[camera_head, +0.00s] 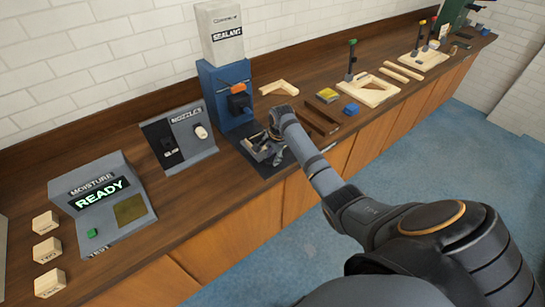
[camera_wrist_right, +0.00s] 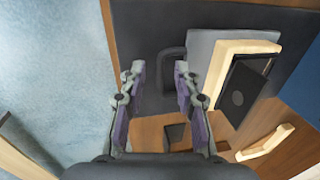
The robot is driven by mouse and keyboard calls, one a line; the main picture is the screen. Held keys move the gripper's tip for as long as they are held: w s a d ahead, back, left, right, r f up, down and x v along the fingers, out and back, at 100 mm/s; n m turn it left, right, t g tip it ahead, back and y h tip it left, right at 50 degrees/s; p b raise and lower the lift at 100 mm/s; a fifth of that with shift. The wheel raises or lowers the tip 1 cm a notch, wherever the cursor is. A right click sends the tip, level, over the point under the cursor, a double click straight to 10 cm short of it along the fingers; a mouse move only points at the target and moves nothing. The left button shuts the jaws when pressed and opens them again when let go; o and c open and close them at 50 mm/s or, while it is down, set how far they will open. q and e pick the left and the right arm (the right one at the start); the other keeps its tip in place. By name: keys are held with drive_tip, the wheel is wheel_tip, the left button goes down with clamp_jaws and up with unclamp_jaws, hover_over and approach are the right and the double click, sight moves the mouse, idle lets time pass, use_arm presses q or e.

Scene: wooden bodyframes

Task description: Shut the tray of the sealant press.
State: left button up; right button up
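The sealant press is a blue stand (camera_head: 226,98) with a white box labelled SEALANT (camera_head: 221,35) on top. Its grey tray (camera_head: 250,147) shows low in front of the stand, partly hidden by my right gripper (camera_head: 275,135). In the right wrist view the tray (camera_wrist_right: 203,46) carries a pale wooden piece (camera_wrist_right: 222,66) and a dark part. A dark loop handle (camera_wrist_right: 171,55) stands at the tray's side. My right gripper (camera_wrist_right: 160,75) is open, its fingers on either side of the handle's line; contact cannot be told. My left gripper is out of view.
A nozzle stand (camera_head: 178,138) and a moisture meter reading READY (camera_head: 103,197) are left of the press. Blue floor lies before the bench.

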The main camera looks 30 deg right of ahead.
drive_tip(key=shift+w+f, duration=0.15)
drive_tip(key=shift+f, duration=0.65)
clamp_jaws()
